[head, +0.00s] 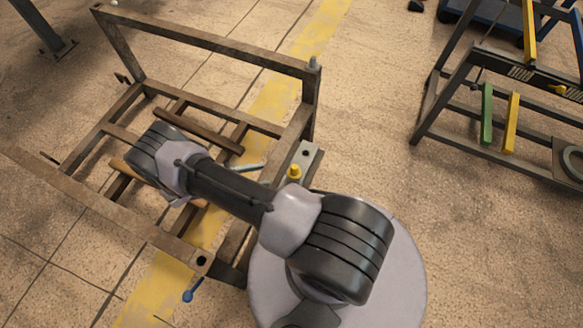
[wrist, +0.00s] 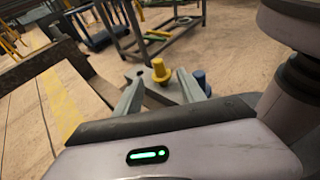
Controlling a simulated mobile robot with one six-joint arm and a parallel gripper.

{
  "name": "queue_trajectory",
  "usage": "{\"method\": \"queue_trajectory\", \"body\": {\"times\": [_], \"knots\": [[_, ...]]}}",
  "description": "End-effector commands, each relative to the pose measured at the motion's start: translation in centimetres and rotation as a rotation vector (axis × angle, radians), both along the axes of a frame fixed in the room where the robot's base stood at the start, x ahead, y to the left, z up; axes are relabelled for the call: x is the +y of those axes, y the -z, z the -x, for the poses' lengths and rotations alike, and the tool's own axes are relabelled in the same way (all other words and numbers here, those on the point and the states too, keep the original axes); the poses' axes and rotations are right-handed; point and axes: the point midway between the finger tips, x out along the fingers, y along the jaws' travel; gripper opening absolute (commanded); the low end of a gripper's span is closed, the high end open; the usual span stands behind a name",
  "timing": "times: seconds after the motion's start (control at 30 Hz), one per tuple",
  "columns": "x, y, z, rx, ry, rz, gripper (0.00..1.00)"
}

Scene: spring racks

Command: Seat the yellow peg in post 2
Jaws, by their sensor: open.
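The yellow peg (head: 294,171) stands upright on a grey plate (head: 312,156) beside the brown frame, next to a dark hole. In the wrist view the yellow peg (wrist: 160,70) shows between my gripper's two spread fingers (wrist: 160,92), a little beyond them. My gripper is open and empty; I cannot tell whether a finger touches the peg. In the head view my own arm hides most of the gripper. One frame post (head: 202,262) has a dark open hole in its top. No number shows, so I cannot tell which is post 2.
A blue peg (wrist: 200,79) stands close to the right finger. A blue-ended rod (head: 188,296) sticks out from the brown frame (head: 215,45) below the open-holed post. A dark rack with green and yellow bars (head: 511,122) stands at right. Floor between the racks is clear.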

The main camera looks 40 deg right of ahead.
Motion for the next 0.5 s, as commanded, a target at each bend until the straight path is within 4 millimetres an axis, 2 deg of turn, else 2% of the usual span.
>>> {"method": "queue_trajectory", "body": {"times": [0.2, 0.3, 0.5], "knots": [[-5.8, 2.2, 2.5, 0.003, 0.007, -0.002, 0.47], [-7.9, 2.9, 3.4, 0.002, 0.005, -0.002, 0.47], [-10.3, 3.7, 4.2, 0.0, 0.006, -0.002, 0.47]]}}
